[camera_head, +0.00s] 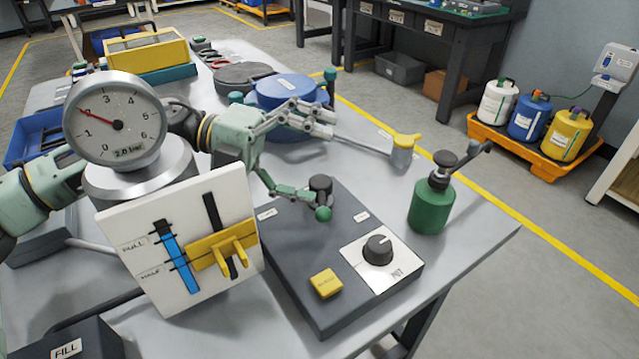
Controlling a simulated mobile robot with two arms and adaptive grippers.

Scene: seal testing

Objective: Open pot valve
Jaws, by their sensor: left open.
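A dark grey control box (300,265) lies on the table. It carries a black round knob (378,249) on a white plate with a label that looks like "POT", and a yellow button (326,283). A small black cylinder and a green ball (323,214) show at the box's back edge, beside my left gripper's lower finger. My left gripper (325,160) is open, its fingers spread above the box's back edge, behind the knob and apart from it. I cannot tell whether the lower finger touches the black cylinder. A blue round lidded pot (287,90) stands behind the gripper. My right gripper is out of view.
A round gauge (115,118) and a white FULL/HALF level panel (180,245) stand at left.

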